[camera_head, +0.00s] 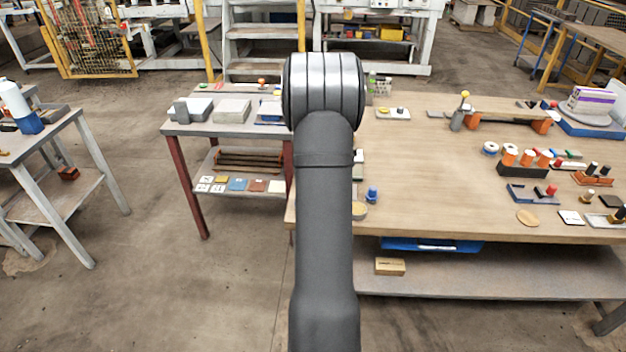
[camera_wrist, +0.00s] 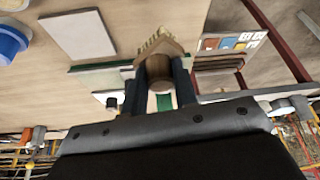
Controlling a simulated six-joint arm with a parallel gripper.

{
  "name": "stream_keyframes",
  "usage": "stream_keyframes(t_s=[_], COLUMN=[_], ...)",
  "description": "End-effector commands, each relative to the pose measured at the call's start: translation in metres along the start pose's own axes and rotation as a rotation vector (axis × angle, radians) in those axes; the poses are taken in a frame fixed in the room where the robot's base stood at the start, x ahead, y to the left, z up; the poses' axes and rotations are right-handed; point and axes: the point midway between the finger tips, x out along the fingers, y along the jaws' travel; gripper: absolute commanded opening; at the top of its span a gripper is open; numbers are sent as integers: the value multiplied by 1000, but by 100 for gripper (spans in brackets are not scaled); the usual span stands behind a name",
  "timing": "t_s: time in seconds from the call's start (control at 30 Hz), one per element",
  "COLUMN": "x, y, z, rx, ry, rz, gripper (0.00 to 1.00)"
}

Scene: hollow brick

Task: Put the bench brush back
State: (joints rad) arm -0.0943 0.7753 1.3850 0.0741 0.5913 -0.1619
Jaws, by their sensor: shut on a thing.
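The bench brush (camera_wrist: 160,46), a tan wooden piece with pale bristle-like ridges along its edge, shows between the fingertips in the wrist view. My gripper (camera_wrist: 160,84) is shut on it, with one dark finger on each side. A round brown part of the held piece faces the wrist camera. In the camera_head view my arm hides the gripper and the brush. I cannot pick out the brush's own place in either view.
The wooden workbench (camera_head: 440,195) carries several spools (camera_head: 510,153), small trays and a wooden disc (camera_head: 527,218); its middle is largely clear. A smaller grey table (camera_head: 215,133) with boxes stands at the left. A tan block (camera_head: 390,266) lies on the bench's lower shelf (camera_head: 480,275).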

Motion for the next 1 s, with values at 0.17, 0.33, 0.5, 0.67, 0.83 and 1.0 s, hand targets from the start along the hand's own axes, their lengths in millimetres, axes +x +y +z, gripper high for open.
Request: stream_keyframes(t_s=[0.17, 0.33, 0.5, 0.67, 0.83, 1.0], x=[20, 36, 36, 39, 39, 39], y=[0, 0, 0, 0, 0, 0], z=[9, 16, 15, 17, 17, 17], rx=[0, 0, 0, 0, 0, 0], ry=[-4, -2, -1, -2, -2, -2], rz=[-1, -1, -1, -1, -1, -1], gripper=[5, 5, 5, 5, 48, 48])
